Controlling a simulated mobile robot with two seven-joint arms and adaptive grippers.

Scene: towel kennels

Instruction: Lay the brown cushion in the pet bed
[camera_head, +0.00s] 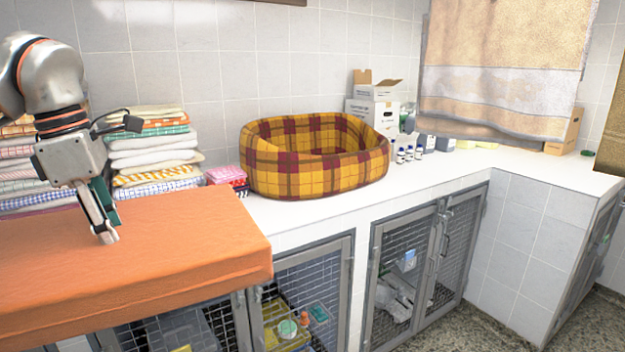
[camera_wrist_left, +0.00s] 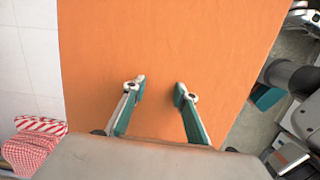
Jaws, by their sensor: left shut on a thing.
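The brown cushion (camera_head: 160,262), orange-brown in the picture, is a thick flat slab at the lower left of the head view. It runs off the left edge and covers part of the counter. It fills most of the left wrist view (camera_wrist_left: 170,40). My left gripper (camera_head: 108,237) points down at the cushion's top and is shut on it; its fingers (camera_wrist_left: 159,92) stand apart with cushion fabric between them. The pet bed (camera_head: 310,182), yellow and maroon plaid, stands on the counter to the cushion's right. My right gripper is not in view.
Stacks of folded towels (camera_head: 150,150) stand behind the cushion, and pink folded cloths (camera_head: 228,178) lie beside the pet bed. Small bottles (camera_head: 409,155) and cartons (camera_head: 372,112) stand to its right. A towel (camera_head: 505,65) hangs above. The white counter (camera_head: 440,172) has bare room at its front.

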